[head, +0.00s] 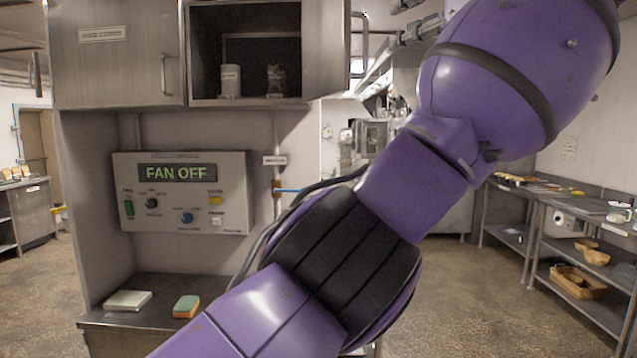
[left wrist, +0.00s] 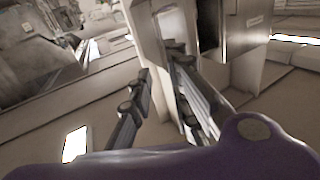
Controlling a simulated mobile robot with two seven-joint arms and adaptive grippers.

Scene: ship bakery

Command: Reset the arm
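A large purple arm of mine with a black ribbed joint crosses the head view from the lower left to the upper right, hiding part of the cabinet and the room behind. No gripper fingers show in the head view. In the left wrist view my left gripper (left wrist: 160,66) has its two dark fingers apart, with nothing visible held between them. Part of my purple arm fills the bottom of that view. My right gripper is in neither view.
A control panel (head: 184,192) reading "FAN OFF" hangs above a counter with an orange-green sponge (head: 186,306) and a pale flat block (head: 128,300). An open cupboard holds a white canister (head: 231,81) and a dark jar (head: 275,80). Metal shelving (head: 590,300) stands right.

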